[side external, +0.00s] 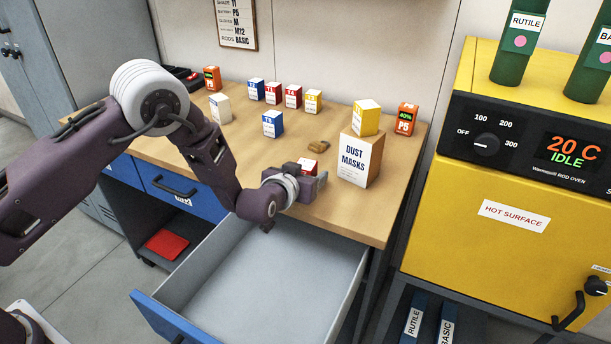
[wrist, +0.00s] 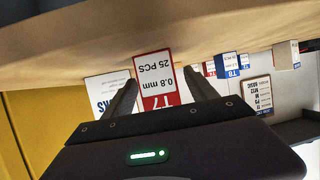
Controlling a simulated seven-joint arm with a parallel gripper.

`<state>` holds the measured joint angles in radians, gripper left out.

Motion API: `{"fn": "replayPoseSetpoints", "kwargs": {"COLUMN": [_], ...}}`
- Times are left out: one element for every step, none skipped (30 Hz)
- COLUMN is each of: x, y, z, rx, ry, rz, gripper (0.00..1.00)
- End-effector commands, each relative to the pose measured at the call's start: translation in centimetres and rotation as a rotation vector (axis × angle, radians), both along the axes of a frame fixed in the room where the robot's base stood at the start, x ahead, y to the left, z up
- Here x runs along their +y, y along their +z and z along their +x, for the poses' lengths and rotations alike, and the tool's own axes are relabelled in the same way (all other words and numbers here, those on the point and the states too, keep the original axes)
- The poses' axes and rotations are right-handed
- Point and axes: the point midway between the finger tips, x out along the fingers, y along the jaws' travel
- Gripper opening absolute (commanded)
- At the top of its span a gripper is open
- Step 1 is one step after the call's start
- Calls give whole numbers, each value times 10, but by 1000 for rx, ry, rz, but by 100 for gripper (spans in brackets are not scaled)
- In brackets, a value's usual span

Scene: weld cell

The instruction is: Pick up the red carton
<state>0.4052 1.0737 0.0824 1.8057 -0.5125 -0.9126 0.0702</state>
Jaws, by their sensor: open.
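A red-and-white carton (side external: 308,165) stands on the wooden bench near its front edge, left of the dust masks box, partly hidden by my gripper. In the wrist view, which is upside down, this carton (wrist: 153,68) is marked T7, 0.8 mm, 25 PCS. My gripper (side external: 308,178) is low at the bench's front edge. In the wrist view its two fingers are open, with the carton appearing between them and a gap showing on the right. Contact cannot be told. Two other red-and-white cartons, one (side external: 272,92) and another (side external: 292,96), stand farther back.
The dust masks box (side external: 358,160) stands close right of my gripper, with a yellow carton (side external: 366,117) on top. A brown object (side external: 318,146) lies behind. Blue, yellow, white and orange cartons stand farther back. An open empty drawer (side external: 270,275) juts out below. A yellow oven (side external: 520,215) is right.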

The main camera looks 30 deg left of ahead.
Motion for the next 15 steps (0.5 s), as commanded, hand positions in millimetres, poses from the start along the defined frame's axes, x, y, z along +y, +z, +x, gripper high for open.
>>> {"fn": "replayPoseSetpoints", "kwargs": {"x": [0,0,0,0,0,0,0,0,0,0,0,0,0,0,0], "y": [0,0,0,0,0,0,0,0,0,0,0,0,0,0,1], "z": [0,0,0,0,0,0,0,-1,-1,-1,-1,-1,-1,-1,0], "rx": [0,0,1,1,1,1,1,1,1,1,1,1,1,1,0], "ry": [0,0,0,0,0,0,0,0,0,0,0,0,0,0,0], "rz": [0,0,0,0,0,0,0,0,0,0,0,0,0,0,0], "gripper": [66,66,66,62,57,49,43,37,29,23,17,9,4,0,0]}}
